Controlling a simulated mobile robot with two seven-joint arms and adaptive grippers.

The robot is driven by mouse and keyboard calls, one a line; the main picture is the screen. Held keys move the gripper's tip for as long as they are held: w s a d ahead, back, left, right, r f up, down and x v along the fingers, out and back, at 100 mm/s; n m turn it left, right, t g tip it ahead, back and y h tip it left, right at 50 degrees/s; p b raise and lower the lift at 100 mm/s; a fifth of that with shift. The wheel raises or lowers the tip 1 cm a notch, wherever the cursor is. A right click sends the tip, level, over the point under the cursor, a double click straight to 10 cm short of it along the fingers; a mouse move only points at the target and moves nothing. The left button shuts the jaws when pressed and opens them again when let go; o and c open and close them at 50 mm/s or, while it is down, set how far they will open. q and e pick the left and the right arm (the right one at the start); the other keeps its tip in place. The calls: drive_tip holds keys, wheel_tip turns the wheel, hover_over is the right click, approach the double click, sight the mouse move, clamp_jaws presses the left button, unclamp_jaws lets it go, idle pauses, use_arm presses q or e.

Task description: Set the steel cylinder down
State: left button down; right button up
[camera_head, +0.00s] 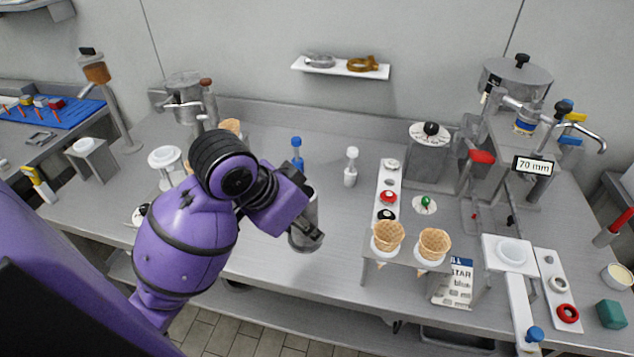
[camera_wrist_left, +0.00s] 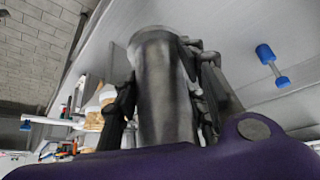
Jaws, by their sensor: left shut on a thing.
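The steel cylinder (camera_wrist_left: 165,90) is a plain grey can between my left gripper's dark fingers in the wrist view. My left gripper (camera_head: 309,233) is shut on it, over the middle front part of the steel bench (camera_head: 345,215). In the head view the purple wrist and the fingers hide much of the cylinder. I cannot tell whether its lower end touches the bench. My right gripper is not in view.
A holder with two waffle cones (camera_head: 388,237) is to the right. Bare bench lies between the gripper and that holder. The bench's front edge is close.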

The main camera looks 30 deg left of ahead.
use_arm(q)
drive_tip(key=s+a+r+n+y+p, duration=0.1)
drive_tip(key=s+a+r+n+p, duration=0.1)
drive_tip(key=s+a, duration=0.1)
drive_tip(key=shift+n, duration=0.3)
drive_tip(key=w+a+f, duration=0.1)
drive_tip(key=w+f, duration=0.2)
drive_tip(key=w, duration=0.1)
drive_tip(key=w+a+f, duration=0.2)
drive_tip(key=w+f, duration=0.1)
drive_tip(key=w, duration=0.1)
drive_tip(key=w+a+f, duration=0.2)
drive_tip(key=w+f, duration=0.2)
drive_tip(key=shift+a, duration=0.25)
drive_tip(key=shift+w+a+f, duration=0.1)
drive_tip(key=shift+w+f, duration=0.05)
drive_tip(key=shift+f, duration=0.1)
wheel_tip(320, 180, down, 2)
drive_tip(key=shift+w+f, duration=0.1)
drive_tip(key=shift+f, duration=0.5)
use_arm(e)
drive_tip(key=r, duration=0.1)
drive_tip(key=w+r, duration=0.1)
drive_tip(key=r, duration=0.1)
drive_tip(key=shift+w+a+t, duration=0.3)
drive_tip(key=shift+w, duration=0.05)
use_arm(q)
drive_tip(key=shift+f, duration=0.15)
